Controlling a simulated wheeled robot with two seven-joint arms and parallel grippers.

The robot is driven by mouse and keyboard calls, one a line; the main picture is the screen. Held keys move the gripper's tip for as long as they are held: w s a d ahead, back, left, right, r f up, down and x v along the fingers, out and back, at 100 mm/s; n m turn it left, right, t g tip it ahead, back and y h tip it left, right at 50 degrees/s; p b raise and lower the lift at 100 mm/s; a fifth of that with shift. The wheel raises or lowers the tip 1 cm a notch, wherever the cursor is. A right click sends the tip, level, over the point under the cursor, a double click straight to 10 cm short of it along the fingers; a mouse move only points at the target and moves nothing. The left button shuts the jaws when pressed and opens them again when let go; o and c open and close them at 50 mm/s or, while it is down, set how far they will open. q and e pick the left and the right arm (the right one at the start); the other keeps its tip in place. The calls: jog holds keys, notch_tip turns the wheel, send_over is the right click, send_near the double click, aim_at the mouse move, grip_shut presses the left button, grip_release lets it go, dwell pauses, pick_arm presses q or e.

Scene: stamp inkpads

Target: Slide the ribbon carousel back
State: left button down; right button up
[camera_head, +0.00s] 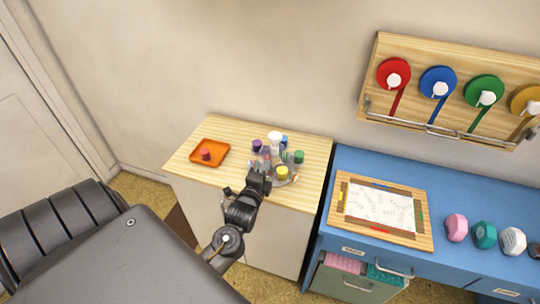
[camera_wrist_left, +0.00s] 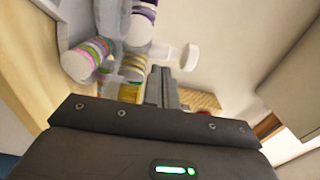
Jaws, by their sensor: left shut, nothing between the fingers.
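The ribbon carousel (camera_head: 274,138) stands on the light wood top of a cabinet, a cluster of coloured ribbon rolls around a white-topped post. Purple, green, yellow and blue rolls show on it. My left gripper (camera_head: 262,168) is at the near side of the carousel, shut and empty, and hides part of its base. In the left wrist view the carousel's rolls (camera_wrist_left: 92,58) fill the upper left, close to my shut fingers (camera_wrist_left: 163,82). I cannot tell whether the fingers touch it. My right gripper is out of view.
An orange tray (camera_head: 213,146) with a small red object lies left of the carousel. A blue desk (camera_head: 343,163) with a framed paper board and several coloured blocks stands to the right. The wall is behind the cabinet top. A rack (camera_head: 367,77) of ribbon reels hangs at upper right.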

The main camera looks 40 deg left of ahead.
aim_at(273, 152)
pick_arm(q)
jog(key=p+x, duration=0.1)
jog(key=x, duration=0.4)
jog(key=shift+w, duration=0.15)
